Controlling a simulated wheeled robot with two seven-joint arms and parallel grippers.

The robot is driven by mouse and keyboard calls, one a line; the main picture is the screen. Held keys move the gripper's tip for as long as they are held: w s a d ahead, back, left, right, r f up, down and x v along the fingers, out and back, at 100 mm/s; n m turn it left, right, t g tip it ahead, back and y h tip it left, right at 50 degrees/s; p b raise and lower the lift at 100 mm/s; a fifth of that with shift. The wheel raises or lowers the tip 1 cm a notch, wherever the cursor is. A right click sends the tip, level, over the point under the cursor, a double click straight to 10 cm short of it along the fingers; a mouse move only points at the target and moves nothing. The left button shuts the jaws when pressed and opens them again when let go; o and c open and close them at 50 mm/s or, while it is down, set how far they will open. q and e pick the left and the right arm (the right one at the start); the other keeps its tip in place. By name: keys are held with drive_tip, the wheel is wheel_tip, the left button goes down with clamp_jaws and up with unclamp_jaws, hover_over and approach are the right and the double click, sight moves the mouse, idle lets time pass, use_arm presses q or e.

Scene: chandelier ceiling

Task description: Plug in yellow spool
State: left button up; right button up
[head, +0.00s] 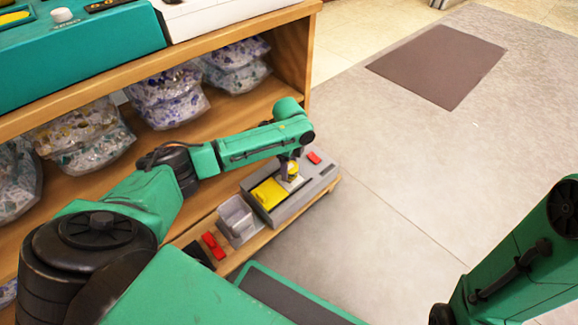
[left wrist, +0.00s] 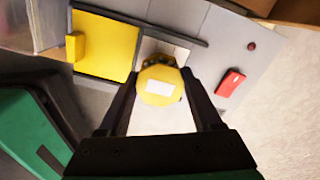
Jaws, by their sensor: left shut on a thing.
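The yellow spool (left wrist: 161,86) sits between the fingers of my left gripper (left wrist: 170,92), which is shut on it. In the head view the spool (head: 291,168) shows under the end of my left arm, above a grey machine (head: 296,201). In the left wrist view a pale square opening (left wrist: 165,50) in the machine's top lies just behind the spool. I cannot tell whether the spool touches it. A yellow panel with a raised tab (left wrist: 104,46) is left of the spool. My right gripper is out of view; only part of that arm shows at the lower right.
A red switch (left wrist: 230,82) is on the machine's right part. A grey bin (head: 236,217) and red objects (head: 214,246) stand left of the machine on the low wooden shelf. Bags of coloured pieces (head: 168,97) fill the shelf behind. The floor at right is clear around a dark mat (head: 438,66).

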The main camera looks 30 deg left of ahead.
use_arm(q)
drive_tip(key=shift+f, duration=0.55)
idle(0.6)
drive_tip(key=o, duration=1.5)
drive_tip(key=shift+r, duration=0.15)
wheel_tip(320, 180, up, 8)
drive_tip(key=p, duration=0.9)
drive_tip(key=shift+f, duration=0.35)
clamp_jaws()
